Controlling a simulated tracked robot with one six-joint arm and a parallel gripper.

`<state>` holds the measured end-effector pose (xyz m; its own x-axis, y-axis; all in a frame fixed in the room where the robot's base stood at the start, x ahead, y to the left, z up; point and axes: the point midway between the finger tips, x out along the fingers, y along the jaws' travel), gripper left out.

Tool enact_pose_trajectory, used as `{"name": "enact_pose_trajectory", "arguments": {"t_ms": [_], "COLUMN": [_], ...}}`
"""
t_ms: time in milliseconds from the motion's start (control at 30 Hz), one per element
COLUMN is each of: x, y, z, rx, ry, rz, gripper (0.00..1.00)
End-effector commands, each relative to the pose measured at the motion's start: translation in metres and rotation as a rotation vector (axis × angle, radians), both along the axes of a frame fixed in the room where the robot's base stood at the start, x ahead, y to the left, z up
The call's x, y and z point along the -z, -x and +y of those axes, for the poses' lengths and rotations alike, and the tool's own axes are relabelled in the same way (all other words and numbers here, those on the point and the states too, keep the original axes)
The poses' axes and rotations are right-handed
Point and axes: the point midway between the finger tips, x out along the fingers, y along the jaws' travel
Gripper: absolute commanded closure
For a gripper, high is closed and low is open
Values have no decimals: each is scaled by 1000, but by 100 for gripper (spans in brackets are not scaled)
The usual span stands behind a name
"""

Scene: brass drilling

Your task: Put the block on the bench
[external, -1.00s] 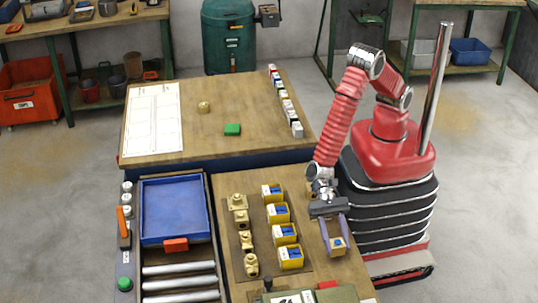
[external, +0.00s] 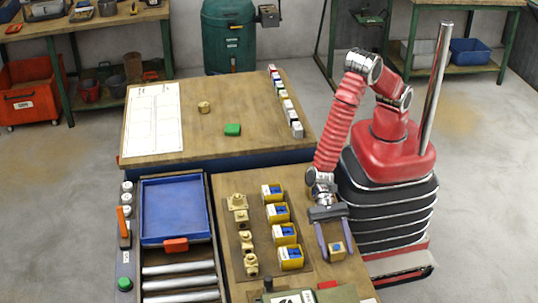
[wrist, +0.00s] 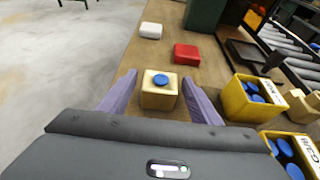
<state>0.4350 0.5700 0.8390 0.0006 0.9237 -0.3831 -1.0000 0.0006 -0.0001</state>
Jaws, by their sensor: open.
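The block (external: 337,250) is a tan, brass-coloured cube with a blue disc on its top. It appears to rest upright on the bench (external: 235,290), near the right edge. In the wrist view the block (wrist: 158,97) sits between my two fingers. My gripper (external: 336,244) is open, with its purple fingers spread on either side of the block. In the wrist view, gaps show between the block and both fingers of my gripper (wrist: 155,93). The block's underside is hidden.
Yellow bins (external: 277,212) with blue pieces stand left of my gripper, beside brass fittings (external: 240,202) on a dark board. A red block (wrist: 187,53) and a white block (wrist: 151,30) lie beyond the block. A blue tray (external: 175,207) is farther left.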

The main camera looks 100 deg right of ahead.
Motion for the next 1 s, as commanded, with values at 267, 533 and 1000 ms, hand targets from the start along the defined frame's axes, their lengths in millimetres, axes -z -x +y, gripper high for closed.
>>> {"name": "enact_pose_trajectory", "arguments": {"t_ms": [267,533,1000], "x": [-4,-18,-45], "y": [0,-1,0], "z": [-4,-37,-104], "rx": [1,3,1], "ry": [0,0,0], "rz": [0,0,0], "gripper": [42,42,42]}}
